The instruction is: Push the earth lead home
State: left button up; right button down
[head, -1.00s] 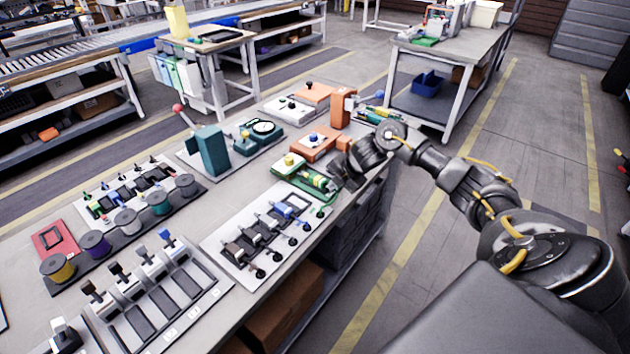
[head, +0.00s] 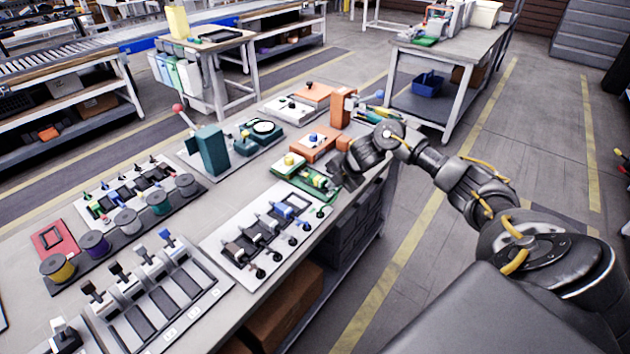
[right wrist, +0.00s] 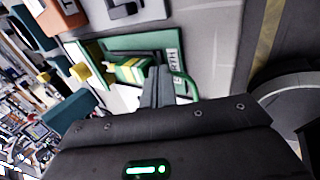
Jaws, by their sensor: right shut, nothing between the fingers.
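The earth lead shows as a green-and-yellow striped plug (right wrist: 130,70) with a green cable (right wrist: 187,84) looping to its right in the right wrist view. The plug also shows in the head view (head: 313,179). It lies on a green board (head: 282,169) with a yellow knob (head: 290,160). My right gripper (head: 335,180) is shut and empty at the plug's cable end. In the right wrist view its fingertips (right wrist: 158,72) are right beside the plug; whether they touch it I cannot tell. They hide part of the cable end. My left gripper is not in view.
A white panel with several connectors (head: 268,228) lies just in front of the green board. An orange block (head: 315,145) and an orange upright post (head: 342,108) stand behind it. The bench's right edge runs close by my right arm, with open floor (head: 420,250) beyond.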

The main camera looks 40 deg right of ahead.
jog(key=shift+w+a, duration=0.25)
jog(key=shift+w, duration=0.45)
jog(key=shift+w+a, duration=0.2)
jog(key=shift+w, duration=0.45)
jog(key=shift+s, duration=0.1)
dwell(0.4)
jog(key=shift+s+d, duration=0.2)
jog(key=shift+s, duration=0.3)
jog(key=shift+r, duration=0.1)
notch_tip(320, 180, up, 7)
jog(key=p, duration=0.7)
dwell(1.5)
